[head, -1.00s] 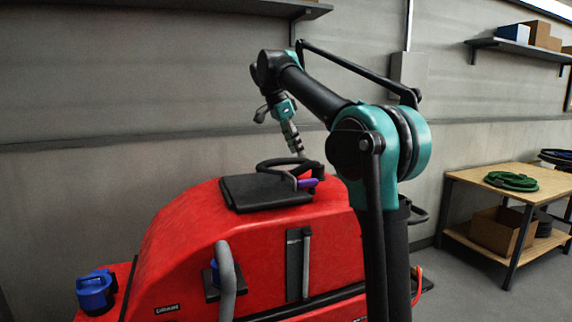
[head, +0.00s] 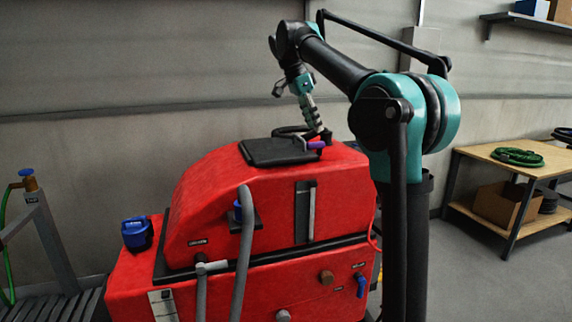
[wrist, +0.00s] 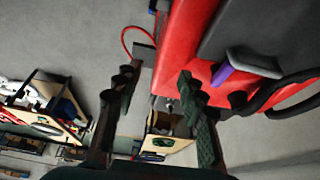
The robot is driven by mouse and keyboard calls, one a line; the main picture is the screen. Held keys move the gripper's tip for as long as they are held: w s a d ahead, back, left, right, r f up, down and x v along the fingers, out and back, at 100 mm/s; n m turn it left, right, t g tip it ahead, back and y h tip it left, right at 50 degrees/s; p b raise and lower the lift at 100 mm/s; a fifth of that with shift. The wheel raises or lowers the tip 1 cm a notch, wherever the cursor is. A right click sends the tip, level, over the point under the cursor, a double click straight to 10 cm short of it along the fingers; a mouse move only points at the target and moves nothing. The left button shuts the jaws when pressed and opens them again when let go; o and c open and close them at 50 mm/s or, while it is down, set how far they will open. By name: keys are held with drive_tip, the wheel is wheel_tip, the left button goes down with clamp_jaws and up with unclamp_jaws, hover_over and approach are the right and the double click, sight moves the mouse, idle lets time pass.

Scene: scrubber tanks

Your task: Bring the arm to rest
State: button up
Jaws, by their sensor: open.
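My gripper (head: 327,137) hangs at the end of my raised, folded arm, over the top right of the red scrubber (head: 255,210) in the head view. In the wrist view my gripper (wrist: 157,76) shows two dark fingers spread apart with nothing between them. I cannot tell whether the gripper touches the scrubber.
A black lid (head: 270,152) lies on the scrubber's top, with a dark loop behind it. A blue cap (head: 137,233) sits at the left. A wooden table (head: 480,153) with a coiled green hose (head: 517,157) stands at the right, with clear floor before it.

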drive_tip(key=s+d+f+n+y, duration=0.1)
drive_tip(key=s+d+f+n, duration=0.15)
drive_tip(key=f, duration=0.55)
drive_tip(key=s+d+f+n+t+y, duration=0.1)
drive_tip(key=s+d+f+n, duration=0.1)
drive_tip(key=s+f, duration=0.35)
drive_tip(key=s+d+f+n, duration=0.1)
drive_tip(key=d+f+n, duration=0.2)
drive_tip(key=f, duration=0.7)
drive_tip(key=s+d+f+n+t+y, duration=0.1)
drive_tip(key=s+f+n, duration=0.6)
drive_tip(key=s+f, duration=1.3)
drive_tip(key=shift+s+d+f+t+y, duration=0.2)
drive_tip(key=shift+s+d+t+y, duration=0.15)
drive_tip(key=shift+d+y, duration=0.45)
drive_tip(key=shift+d, duration=0.2)
